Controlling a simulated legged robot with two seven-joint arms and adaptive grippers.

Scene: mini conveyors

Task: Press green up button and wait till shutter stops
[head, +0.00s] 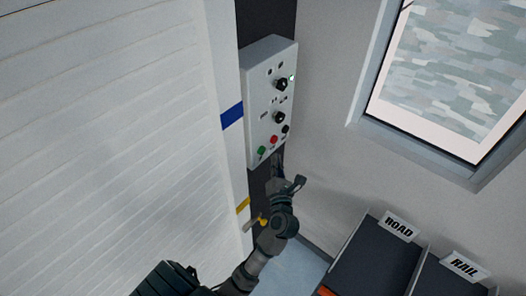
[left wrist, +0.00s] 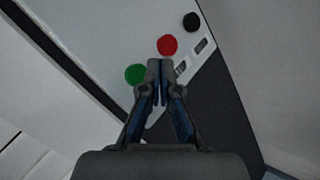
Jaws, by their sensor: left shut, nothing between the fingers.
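A white control box (head: 270,100) hangs on a dark post right of the white slatted shutter (head: 110,130). Along its lower edge are a green button (head: 262,150), a red button (head: 274,139) and a black button (head: 285,129). My left gripper (head: 288,180) is just below the box. In the left wrist view my gripper (left wrist: 160,66) is shut and empty, its tips between the green button (left wrist: 136,75) and the red button (left wrist: 167,44), nearer the green. I cannot tell whether the tips touch the box. The shutter's bottom edge is out of view. My right gripper is not in view.
Black knobs (head: 281,84) are higher on the box. Dark bins with ROAD (head: 398,227) and RAIL (head: 464,266) signs stand at the lower right. A window frame (head: 440,150) is at the upper right. Bare wall lies right of the box.

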